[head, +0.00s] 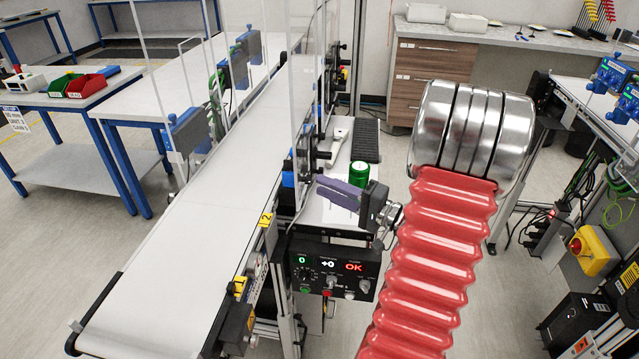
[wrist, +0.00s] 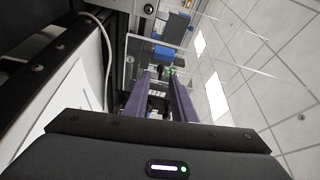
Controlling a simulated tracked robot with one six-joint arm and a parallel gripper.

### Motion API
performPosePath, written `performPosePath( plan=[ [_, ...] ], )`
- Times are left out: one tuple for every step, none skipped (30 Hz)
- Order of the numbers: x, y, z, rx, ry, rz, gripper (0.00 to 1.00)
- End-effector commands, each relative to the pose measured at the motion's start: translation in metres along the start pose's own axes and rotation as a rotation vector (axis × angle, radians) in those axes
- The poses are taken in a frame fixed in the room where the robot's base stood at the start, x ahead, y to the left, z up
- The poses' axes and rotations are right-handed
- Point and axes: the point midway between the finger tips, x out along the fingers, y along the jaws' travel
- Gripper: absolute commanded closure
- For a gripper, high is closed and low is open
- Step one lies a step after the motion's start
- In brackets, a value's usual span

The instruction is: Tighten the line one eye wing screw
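My gripper has purple fingers and in the head view (head: 322,184) it points left, across the inner side of the near conveyor. In the wrist view the gripper (wrist: 160,74) shows its two fingers apart with a gap between them. A small dark and green part (wrist: 167,70) lies at or just beyond the fingertips; I cannot tell whether they touch it. Blue blocks (wrist: 172,53) sit just past it. I cannot clearly make out a wing screw; in the head view the fingers and the clear guard hide the spot.
The white conveyor (head: 170,240) runs along the left, with clear upright guards (head: 308,100). A green can (head: 358,173) stands close behind the gripper.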

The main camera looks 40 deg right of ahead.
Motion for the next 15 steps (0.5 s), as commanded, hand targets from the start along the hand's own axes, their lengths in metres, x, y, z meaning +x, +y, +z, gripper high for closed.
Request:
performPosePath(
  plan=[
    [0.007, 0.000, 0.001, 0.000, -0.004, -0.001, 0.77],
    [0.011, 0.000, 0.001, 0.000, -0.004, 0.000, 0.77],
    [0.015, 0.000, 0.001, 0.000, -0.002, 0.000, 0.77],
    [0.018, 0.000, 0.001, 0.000, -0.002, 0.000, 0.77],
    [0.021, 0.000, 0.001, 0.000, -0.003, 0.001, 0.77],
    [0.024, 0.000, 0.001, 0.000, -0.003, 0.001, 0.77],
    [0.026, 0.000, 0.001, 0.000, -0.002, 0.000, 0.77],
    [0.027, 0.000, 0.000, 0.000, -0.001, 0.000, 0.77],
    [0.029, 0.000, 0.000, 0.000, -0.001, 0.000, 0.77],
    [0.030, 0.000, 0.000, 0.000, -0.001, 0.000, 0.77],
    [0.031, 0.000, 0.000, 0.001, -0.001, 0.000, 0.77],
    [0.031, 0.000, 0.000, 0.001, -0.001, 0.000, 0.77],
    [0.031, 0.000, 0.000, 0.001, 0.000, 0.000, 0.77],
    [0.031, 0.000, 0.000, 0.001, 0.000, 0.000, 0.77],
    [0.031, 0.000, 0.000, 0.001, 0.000, 0.000, 0.77]
  ],
)
